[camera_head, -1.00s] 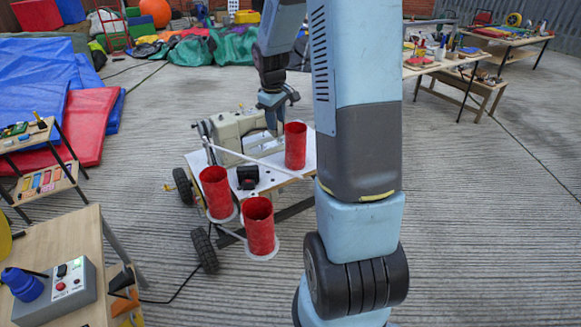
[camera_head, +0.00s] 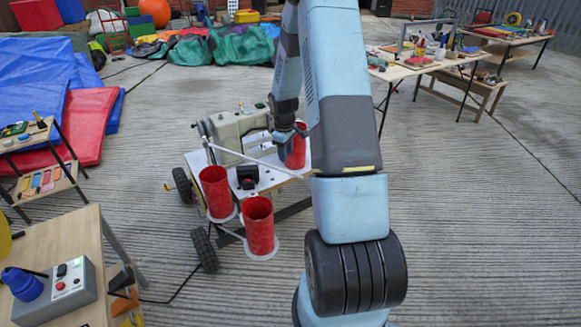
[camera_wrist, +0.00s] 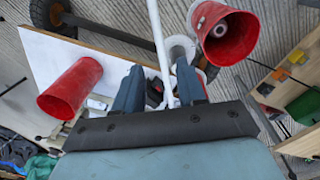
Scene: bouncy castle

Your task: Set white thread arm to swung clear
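The white thread arm (camera_head: 250,160) is a thin rod running from beside the cream sewing machine (camera_head: 238,128) across the white tabletop of a wheeled cart in the head view. In the wrist view the white thread arm (camera_wrist: 158,45) comes down from the top edge, with its near end between my fingers. My gripper (camera_wrist: 162,84) has its two blue fingers apart, with visible space around the rod; I cannot tell whether one touches it. In the head view my gripper (camera_head: 290,136) is low over the cart's right side, partly hiding it.
Red cups stand around the cart: front (camera_head: 259,226), left (camera_head: 216,190) and right (camera_head: 297,152), the last partly behind my gripper. A black box (camera_head: 247,177) sits on the tabletop. A wooden table with a switch box (camera_head: 62,290) is at lower left.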

